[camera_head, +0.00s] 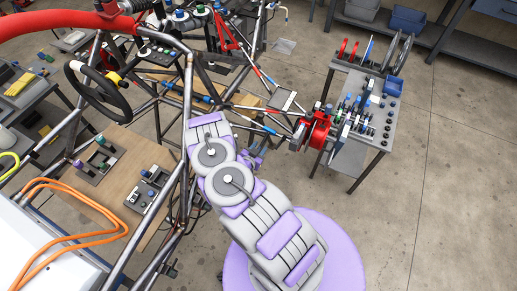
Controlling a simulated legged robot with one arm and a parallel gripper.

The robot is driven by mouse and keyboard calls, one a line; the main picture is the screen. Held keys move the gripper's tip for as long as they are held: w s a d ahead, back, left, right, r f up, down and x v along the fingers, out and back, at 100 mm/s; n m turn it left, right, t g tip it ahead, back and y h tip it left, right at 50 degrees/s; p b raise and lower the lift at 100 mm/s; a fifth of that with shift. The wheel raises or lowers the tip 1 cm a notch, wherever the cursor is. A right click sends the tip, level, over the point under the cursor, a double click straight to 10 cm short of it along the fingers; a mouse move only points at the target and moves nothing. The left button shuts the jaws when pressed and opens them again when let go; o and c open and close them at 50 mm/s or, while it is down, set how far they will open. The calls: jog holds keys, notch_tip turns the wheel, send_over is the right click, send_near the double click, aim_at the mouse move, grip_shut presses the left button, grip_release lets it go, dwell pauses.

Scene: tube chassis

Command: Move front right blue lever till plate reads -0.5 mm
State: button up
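The tube chassis (187,90) fills the left and middle of the view. Thin rods with red, white and blue sections run from it to the red hub (317,132) at its right corner. A blue section (271,131) shows on the lower rod, but I cannot tell whether it is the blue lever. A small grey plate (286,100) sits above the rods, left of the hub; no reading is legible. My grey and purple arm reaches up to the chassis below the rods. A small purple part, perhaps my gripper (254,160), shows beside the arm; its fingers and any contact are unclear.
A grey bench (385,133) with several small parts stands right of the hub. Shelving (455,45) with bins is at the back right. A steering wheel (103,90) and orange cables (75,205) are at left. The floor at lower right is clear.

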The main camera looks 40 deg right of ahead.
jog(key=shift+a, duration=0.1)
jog(key=v, duration=1.7)
jog(key=shift+p, duration=0.3)
jog(key=shift+r, duration=0.1)
